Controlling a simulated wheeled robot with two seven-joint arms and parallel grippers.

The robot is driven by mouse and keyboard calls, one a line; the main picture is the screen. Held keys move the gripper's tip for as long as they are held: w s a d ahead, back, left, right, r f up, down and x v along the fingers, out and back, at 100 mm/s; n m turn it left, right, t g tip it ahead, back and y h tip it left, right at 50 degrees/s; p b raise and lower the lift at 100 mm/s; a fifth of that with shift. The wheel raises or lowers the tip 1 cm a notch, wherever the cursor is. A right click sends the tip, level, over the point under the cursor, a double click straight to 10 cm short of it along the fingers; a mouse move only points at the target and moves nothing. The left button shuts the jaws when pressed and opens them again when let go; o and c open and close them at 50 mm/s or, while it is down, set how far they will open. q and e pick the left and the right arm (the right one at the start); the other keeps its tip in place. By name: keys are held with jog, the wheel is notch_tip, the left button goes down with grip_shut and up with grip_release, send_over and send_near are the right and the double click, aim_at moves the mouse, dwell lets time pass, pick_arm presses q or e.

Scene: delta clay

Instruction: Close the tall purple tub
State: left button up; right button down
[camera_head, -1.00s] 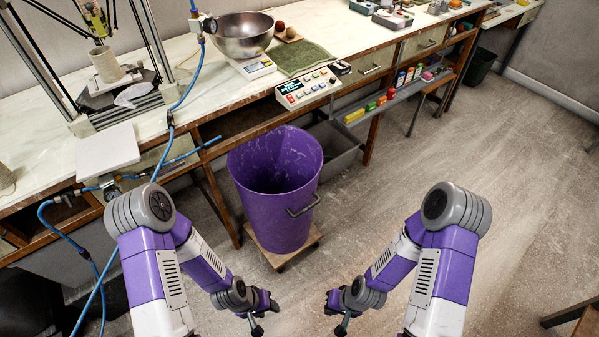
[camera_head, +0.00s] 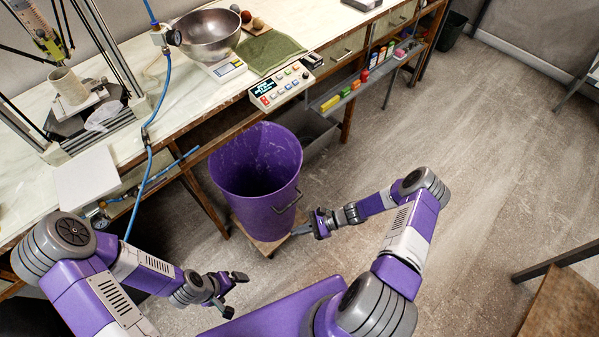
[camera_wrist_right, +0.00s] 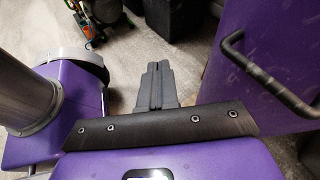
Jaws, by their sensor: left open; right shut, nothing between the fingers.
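The tall purple tub (camera_head: 256,178) stands upright on a small wooden dolly (camera_head: 262,242) in front of the bench. Its top is open and I see down into its dark inside; no lid shows on it. A dark handle (camera_head: 288,203) is on its right side and also shows in the right wrist view (camera_wrist_right: 262,75). My right gripper (camera_head: 300,230) is shut and empty, low beside the tub just below and right of the handle; its fingers (camera_wrist_right: 157,85) show together in the wrist view. My left gripper (camera_head: 238,290) is open and empty, below and in front of the tub.
The bench (camera_head: 150,112) runs behind the tub, with a steel bowl (camera_head: 208,35), a button console (camera_head: 281,85) and a green cloth (camera_head: 270,52) on it. A grey bin (camera_head: 312,135) stands under the bench behind the tub.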

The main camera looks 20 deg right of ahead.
jog(key=w+d+r+m+t+p, duration=0.1)
jog(key=w+d+r+m+t, duration=0.15)
jog(key=d, duration=0.25)
jog(key=w+d+r+m+t+p, duration=0.1)
jog(key=d+r+m+t, duration=0.15)
jog(key=d+t, duration=0.2)
jog(key=m+t, duration=0.3)
jog(key=t, duration=0.1)
send_near(292, 178)
pick_arm(q)
notch_tip(292, 178, up, 3)
jog(key=shift+r, duration=0.2)
pick_arm(e)
jog(key=shift+h, duration=0.3)
jog(key=x, duration=0.7)
jog(key=shift+d, duration=0.1)
